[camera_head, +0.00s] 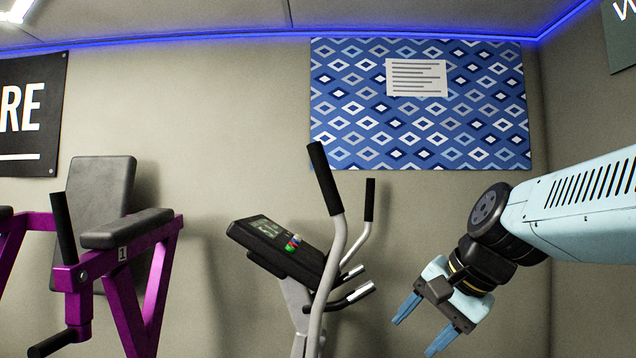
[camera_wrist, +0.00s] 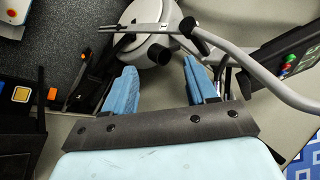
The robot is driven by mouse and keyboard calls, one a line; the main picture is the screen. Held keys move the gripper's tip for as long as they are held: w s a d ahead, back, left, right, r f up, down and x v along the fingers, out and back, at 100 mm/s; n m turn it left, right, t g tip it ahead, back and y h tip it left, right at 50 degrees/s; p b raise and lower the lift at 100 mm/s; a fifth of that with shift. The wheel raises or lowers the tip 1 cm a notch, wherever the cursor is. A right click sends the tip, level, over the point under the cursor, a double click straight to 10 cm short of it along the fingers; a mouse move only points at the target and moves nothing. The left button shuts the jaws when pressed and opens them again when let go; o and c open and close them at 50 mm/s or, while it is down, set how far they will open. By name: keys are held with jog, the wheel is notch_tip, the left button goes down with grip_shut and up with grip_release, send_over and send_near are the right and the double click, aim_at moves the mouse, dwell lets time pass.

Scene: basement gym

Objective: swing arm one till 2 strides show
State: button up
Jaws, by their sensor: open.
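An elliptical trainer (camera_head: 300,318) stands against the wall. Its tilted console (camera_head: 280,248) has a lit screen too small to read, with green, red and blue buttons. A tall grey swing arm with a black grip (camera_head: 325,178) rises in front. A second swing arm with a black grip (camera_head: 369,200) stands behind it. I see no number on either arm. My gripper (camera_head: 412,337) is open and empty, to the right of the swing arms and lower than their grips. In the wrist view, the open jaws (camera_wrist: 160,72) point towards the trainer's lower parts; a curved grey arm (camera_wrist: 262,75) passes right of them.
Two short fixed handles (camera_head: 350,296) jut right from below the console. A purple bench machine (camera_head: 125,236) marked 1 stands left. A blue patterned panel (camera_head: 470,135) with a paper sheet (camera_head: 416,78) hangs behind. Dark flooring (camera_wrist: 75,30) shows in the wrist view.

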jog(key=w+a+r+m+t+y, duration=0.2)
jog(key=w+r+m+y, duration=0.3)
jog(key=w+r+m, duration=0.45)
jog(key=w+a+r+m+t+y, duration=0.2)
jog(key=w+r+m+y, duration=0.35)
jog(key=w+r, duration=0.65)
jog(key=s+r+x, duration=0.1)
jog(key=r+x, duration=0.1)
jog(key=x, duration=1)
jog(key=shift+w+a, duration=0.15)
jog(key=shift+a, duration=0.3)
jog(key=shift+r, duration=0.1)
grip_shut()
